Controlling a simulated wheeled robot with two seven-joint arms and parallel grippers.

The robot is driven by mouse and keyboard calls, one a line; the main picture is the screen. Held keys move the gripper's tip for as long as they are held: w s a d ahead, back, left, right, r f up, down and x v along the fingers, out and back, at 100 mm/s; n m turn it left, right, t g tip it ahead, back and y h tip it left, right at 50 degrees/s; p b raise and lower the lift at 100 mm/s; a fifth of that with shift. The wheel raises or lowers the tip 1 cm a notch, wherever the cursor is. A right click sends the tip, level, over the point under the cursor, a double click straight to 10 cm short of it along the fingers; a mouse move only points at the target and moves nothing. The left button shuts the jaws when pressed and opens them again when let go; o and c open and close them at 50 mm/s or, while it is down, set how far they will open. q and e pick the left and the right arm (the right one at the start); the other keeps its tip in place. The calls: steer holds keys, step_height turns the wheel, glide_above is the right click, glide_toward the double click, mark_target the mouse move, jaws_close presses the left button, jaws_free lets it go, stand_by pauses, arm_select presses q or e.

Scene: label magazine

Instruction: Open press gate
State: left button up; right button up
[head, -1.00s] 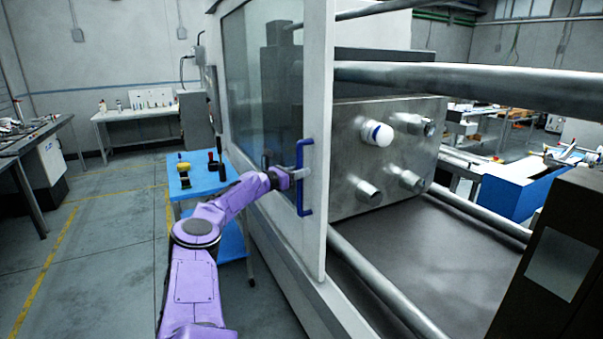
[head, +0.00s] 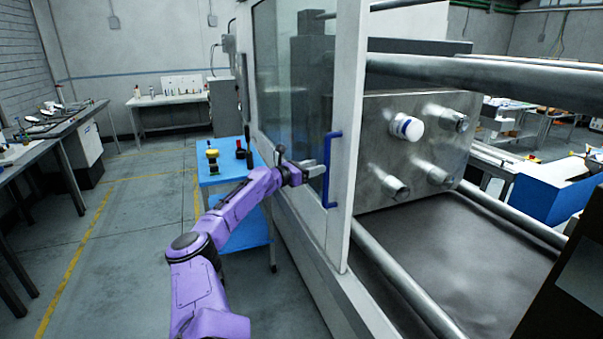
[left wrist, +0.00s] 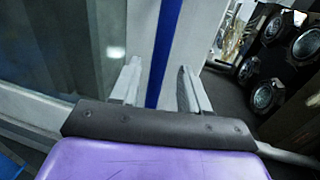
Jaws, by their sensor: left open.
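The press gate (head: 347,110) is a white-framed sliding door with a clear window, and it stands open with the press interior bare to its right. Its blue vertical handle (head: 328,170) is on the frame's outer face. My left gripper (head: 318,170) is at the handle, with its fingers pointing at it. In the left wrist view the blue handle (left wrist: 165,45) runs between the two spread fingers of my left gripper (left wrist: 160,88). The fingers look apart from the bar. My right gripper is not in view.
Inside the press are a steel block (head: 420,145), a white-and-blue round part (head: 407,127) and thick steel bars (head: 480,75). A blue cart (head: 222,174) with small tools stands left of the press. The floor further left is clear.

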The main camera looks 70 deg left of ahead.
arm_select(q)
steer(key=s, duration=0.3)
steer(key=s+d, duration=0.1)
steer(key=s, duration=0.1)
